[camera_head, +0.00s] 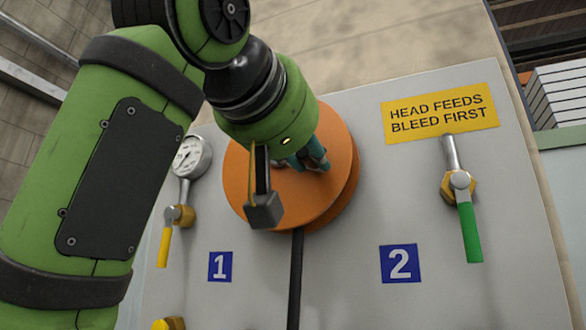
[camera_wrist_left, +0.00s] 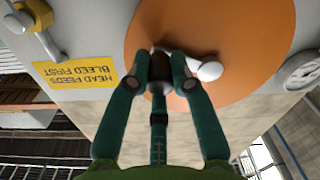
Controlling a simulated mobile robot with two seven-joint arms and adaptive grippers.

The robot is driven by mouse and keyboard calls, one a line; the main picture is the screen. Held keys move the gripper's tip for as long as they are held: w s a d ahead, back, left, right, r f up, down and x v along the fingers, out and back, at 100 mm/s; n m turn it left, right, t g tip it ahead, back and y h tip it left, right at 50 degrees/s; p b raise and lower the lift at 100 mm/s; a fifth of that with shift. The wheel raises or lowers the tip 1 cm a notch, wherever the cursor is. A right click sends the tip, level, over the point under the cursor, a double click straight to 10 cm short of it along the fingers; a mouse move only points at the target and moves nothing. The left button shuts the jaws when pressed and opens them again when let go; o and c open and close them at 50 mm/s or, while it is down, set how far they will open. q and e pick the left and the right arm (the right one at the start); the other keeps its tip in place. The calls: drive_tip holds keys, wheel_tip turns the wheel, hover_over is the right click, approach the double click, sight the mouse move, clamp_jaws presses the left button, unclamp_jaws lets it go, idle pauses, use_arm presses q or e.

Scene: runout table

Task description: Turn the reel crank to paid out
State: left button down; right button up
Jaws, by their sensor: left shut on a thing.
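The orange reel (camera_head: 340,185) is mounted on a grey panel (camera_head: 340,270), with a dark hose or strip running down below it. My left gripper (camera_head: 310,162) is in front of the reel and hides part of its face. In the left wrist view, the orange reel (camera_wrist_left: 225,40) fills the upper middle. There, the teal fingers of my left gripper (camera_wrist_left: 160,80) are shut on the dark crank knob (camera_wrist_left: 160,78). A pale crank arm or hub (camera_wrist_left: 207,70) shows just right of the fingers. My right gripper is not in view.
A pressure gauge (camera_head: 188,156) and a yellow-handled valve (camera_head: 164,246) are left of the reel. A green-handled valve (camera_head: 469,232) hangs at right below a yellow sign (camera_head: 440,112). Blue labels 1 (camera_head: 220,267) and 2 (camera_head: 400,264) are on the panel.

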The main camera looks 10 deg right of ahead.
use_arm(q)
drive_tip(key=c, duration=1.1)
unclamp_jaws()
drive_tip(key=shift+o, duration=0.2)
drive_tip(key=shift+s, duration=0.15)
drive_tip(key=shift+a, duration=0.1)
drive_tip(key=v, duration=1.2)
